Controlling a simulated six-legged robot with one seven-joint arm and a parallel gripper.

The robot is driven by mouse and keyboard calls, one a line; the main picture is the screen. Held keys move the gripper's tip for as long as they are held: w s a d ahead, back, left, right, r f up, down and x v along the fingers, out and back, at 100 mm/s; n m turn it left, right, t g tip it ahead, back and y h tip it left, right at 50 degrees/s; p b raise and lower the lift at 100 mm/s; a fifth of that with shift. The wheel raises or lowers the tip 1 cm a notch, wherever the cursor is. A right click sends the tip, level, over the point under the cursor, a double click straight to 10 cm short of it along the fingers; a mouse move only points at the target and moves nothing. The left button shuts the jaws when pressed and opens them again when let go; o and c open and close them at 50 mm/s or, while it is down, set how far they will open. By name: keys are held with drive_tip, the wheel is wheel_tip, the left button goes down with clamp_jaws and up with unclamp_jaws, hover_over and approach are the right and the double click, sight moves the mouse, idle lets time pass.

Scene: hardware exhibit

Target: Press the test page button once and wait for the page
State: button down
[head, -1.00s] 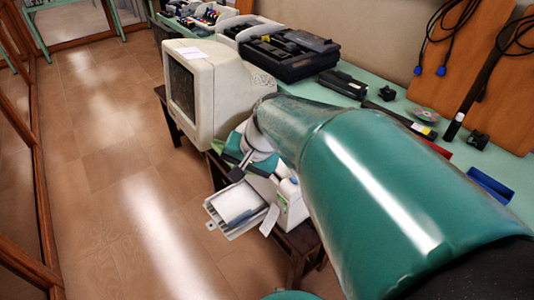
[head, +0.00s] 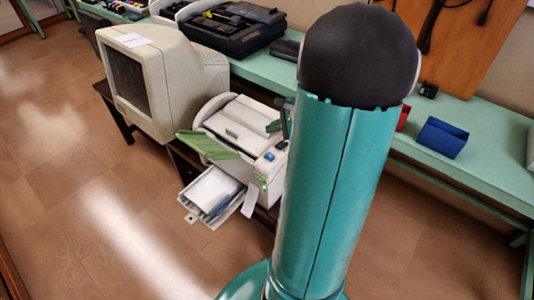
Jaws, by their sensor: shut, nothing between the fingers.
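The printer (head: 232,122) is a cream box at the centre, with a green flap (head: 208,146) sticking out at its left front. A small blue button (head: 269,156) sits on its right front corner; I cannot read any label there. A pulled-out tray (head: 240,203) below the flap holds white paper (head: 211,187). A white slip (head: 251,200) hangs at the printer's front right corner. My gripper (head: 280,132) shows only in part, dark and teal, over the printer's right side beside my upright arm. It is shut and empty, apart from the blue button as far as I can see.
An old beige monitor (head: 160,85) stands left of the printer on the same dark table. The tiled floor (head: 90,215) at left is clear.

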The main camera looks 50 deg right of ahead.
sight(273, 157)
drive_tip(key=shift+s+f, duration=0.1)
drive_tip(key=shift+f, duration=4.3)
drive_tip(key=shift+f, duration=0.1)
drive_tip(key=shift+f, duration=0.35)
